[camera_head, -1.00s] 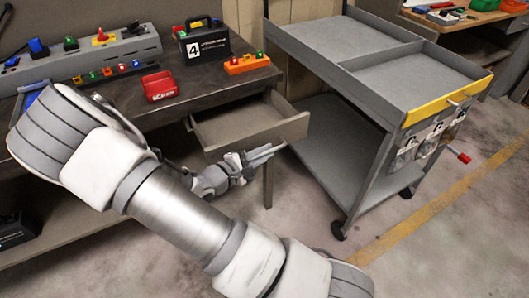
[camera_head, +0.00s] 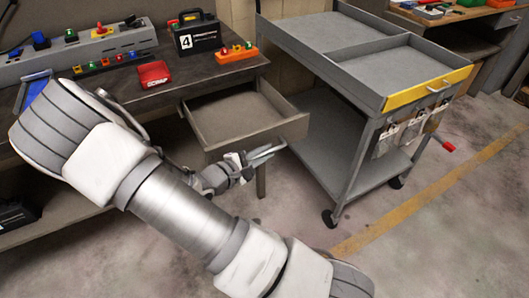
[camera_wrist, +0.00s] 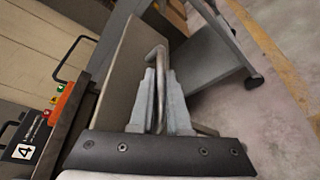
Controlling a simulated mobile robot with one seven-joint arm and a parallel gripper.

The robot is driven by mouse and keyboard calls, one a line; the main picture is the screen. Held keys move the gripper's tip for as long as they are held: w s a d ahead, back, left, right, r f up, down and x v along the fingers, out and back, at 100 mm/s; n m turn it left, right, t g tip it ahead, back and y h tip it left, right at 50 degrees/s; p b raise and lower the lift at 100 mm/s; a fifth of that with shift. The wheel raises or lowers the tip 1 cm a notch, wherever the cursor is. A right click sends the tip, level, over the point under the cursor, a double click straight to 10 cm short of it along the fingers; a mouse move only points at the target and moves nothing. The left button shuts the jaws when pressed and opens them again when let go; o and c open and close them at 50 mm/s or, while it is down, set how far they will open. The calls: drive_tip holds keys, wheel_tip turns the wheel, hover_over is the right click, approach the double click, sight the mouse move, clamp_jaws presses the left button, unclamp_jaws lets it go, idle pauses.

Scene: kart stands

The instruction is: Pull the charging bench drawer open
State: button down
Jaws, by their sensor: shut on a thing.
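The charging bench drawer (camera_head: 252,142) stands pulled out from under the bench top, and its empty inside shows in the head view. Its front panel also shows in the wrist view (camera_wrist: 122,85). My gripper (camera_head: 268,152) is at the drawer front. In the wrist view my gripper (camera_wrist: 162,92) has its two fingers on either side of the metal drawer handle (camera_wrist: 158,58), shut on it. The handle's far end sticks out past the fingertips. The charging bench (camera_head: 155,98) has a dark top. My arm hides part of the bench and the space below it.
A grey cart (camera_head: 340,92) with a yellow front edge stands close to the right of the drawer. A black case marked 4 (camera_head: 194,36), an orange block (camera_head: 236,54) and a red box (camera_head: 153,74) sit on the bench. Floor is clear in front.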

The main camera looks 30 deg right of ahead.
idle(0.3)
drive_tip(key=c, duration=1.2)
unclamp_jaws()
drive_tip(key=shift+o, duration=0.2)
drive_tip(key=shift+a, duration=0.15)
drive_tip(key=p+v, duration=0.3)
drive_tip(key=v, duration=1.4)
drive_tip(key=shift+s+f, duration=0.1)
drive_tip(key=shift+s, duration=0.05)
